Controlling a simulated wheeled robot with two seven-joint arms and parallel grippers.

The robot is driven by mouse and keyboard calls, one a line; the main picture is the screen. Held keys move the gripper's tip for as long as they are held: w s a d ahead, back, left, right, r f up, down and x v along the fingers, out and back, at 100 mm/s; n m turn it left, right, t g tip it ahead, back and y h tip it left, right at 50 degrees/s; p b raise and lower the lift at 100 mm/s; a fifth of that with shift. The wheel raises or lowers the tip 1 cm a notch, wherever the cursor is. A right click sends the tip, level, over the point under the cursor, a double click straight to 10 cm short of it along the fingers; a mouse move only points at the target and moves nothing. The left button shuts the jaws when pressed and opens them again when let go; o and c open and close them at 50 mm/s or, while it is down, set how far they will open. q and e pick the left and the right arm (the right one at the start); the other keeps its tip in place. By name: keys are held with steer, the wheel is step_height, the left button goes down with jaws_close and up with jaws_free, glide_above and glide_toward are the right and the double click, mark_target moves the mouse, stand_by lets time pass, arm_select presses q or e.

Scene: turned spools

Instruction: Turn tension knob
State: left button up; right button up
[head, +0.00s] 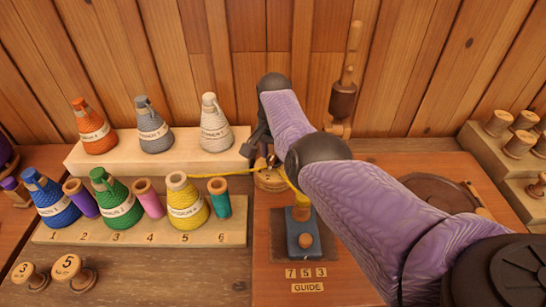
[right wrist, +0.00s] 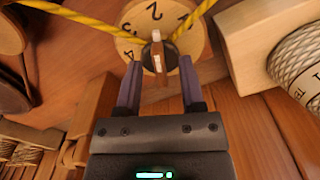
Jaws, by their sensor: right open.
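The round wooden tension dial (head: 270,181) carries printed numbers and stands behind the blue guide block. It shows larger in the right wrist view (right wrist: 185,40), with a dark knob (right wrist: 146,58) at its middle and an upright bar with white marks across it. My right gripper (right wrist: 159,66) is open, its two fingers to either side of the knob's near part. I cannot tell whether they touch it. In the head view the right gripper (head: 257,150) is just above the dial and partly hides it. Yellow thread (right wrist: 85,20) runs to the knob from both sides.
The yellow cone (head: 186,203) and other cones and spools stand on a numbered rack (head: 150,236) at left. A pale shelf (head: 110,150) with several cones is behind. The blue guide block (head: 303,240) is in front of the dial. A wooden-handled tool (head: 345,95) is at the back.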

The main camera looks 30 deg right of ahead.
steer(key=shift+c, duration=0.3)
jaws_close()
steer(key=n+p, duration=0.1)
steer(key=n, duration=0.8)
steer(key=shift+d, duration=0.1)
steer(key=n, duration=0.5)
arm_select(q)
steer(key=shift+w+d+r, duration=0.15)
steer(key=shift+w+r, duration=0.1)
steer(key=shift+r, duration=0.35)
arm_select(e)
steer(key=n, duration=0.5)
steer(key=shift+n, duration=0.4)
